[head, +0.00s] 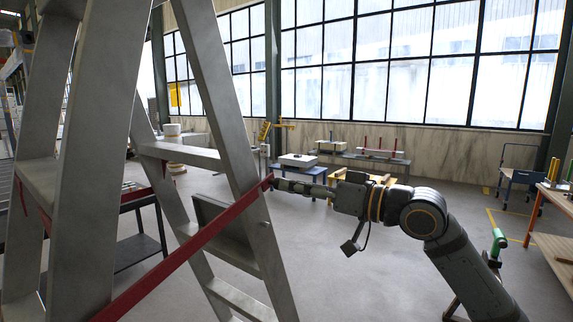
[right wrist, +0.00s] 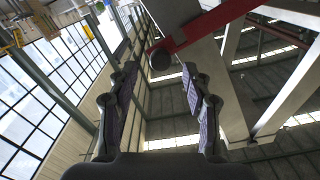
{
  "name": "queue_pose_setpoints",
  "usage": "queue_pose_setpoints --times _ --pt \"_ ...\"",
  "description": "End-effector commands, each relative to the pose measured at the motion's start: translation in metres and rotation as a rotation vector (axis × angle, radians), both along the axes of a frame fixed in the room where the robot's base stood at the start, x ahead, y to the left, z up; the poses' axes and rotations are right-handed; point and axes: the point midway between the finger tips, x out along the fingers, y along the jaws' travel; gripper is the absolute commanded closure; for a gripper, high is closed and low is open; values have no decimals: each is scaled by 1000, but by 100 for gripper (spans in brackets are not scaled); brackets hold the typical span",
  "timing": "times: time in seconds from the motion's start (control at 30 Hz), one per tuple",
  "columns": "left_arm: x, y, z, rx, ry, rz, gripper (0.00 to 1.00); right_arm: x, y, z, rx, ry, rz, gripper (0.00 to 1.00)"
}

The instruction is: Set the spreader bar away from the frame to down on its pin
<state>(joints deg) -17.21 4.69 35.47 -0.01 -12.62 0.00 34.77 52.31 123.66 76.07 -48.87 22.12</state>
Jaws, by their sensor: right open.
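The grey stepped frame (head: 225,85) stands on the left of the head view, its legs spread. The red spreader bar (head: 200,238) slants across it, rising from bottom left to its end by the right leg. My right gripper (head: 279,185) reaches in from the right, close to that end. In the right wrist view my right gripper (right wrist: 160,72) is open. The red bar (right wrist: 225,16) comes in from the top right there, and a dark round knob (right wrist: 160,59) at its end shows around the gap between the fingertips. I cannot make out the pin. My left gripper is out of view.
A wooden bench (head: 552,204) stands at the right edge. Low tables with pale blocks (head: 303,160) stand behind my right arm. A dark table (head: 140,250) shows behind the frame.

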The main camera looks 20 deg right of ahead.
Motion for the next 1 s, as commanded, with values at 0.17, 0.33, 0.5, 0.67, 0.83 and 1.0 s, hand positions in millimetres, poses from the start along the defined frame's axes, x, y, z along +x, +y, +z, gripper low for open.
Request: queue_pose_setpoints --times 0.17,0.33,0.5,0.67,0.83,1.0 --pt "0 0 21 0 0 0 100 15 12 4 7 1 2 50" --pt "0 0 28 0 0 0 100 24 19 2 4 1 1 50" --pt "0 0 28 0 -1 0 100 26 21 -1 0 2 -2 50" --pt "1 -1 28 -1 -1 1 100 26 20 -1 -1 1 -2 50" --pt "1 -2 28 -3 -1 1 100 26 20 -1 -1 1 -2 70" --pt "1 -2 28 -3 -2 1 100 26 21 -1 0 2 -2 93"
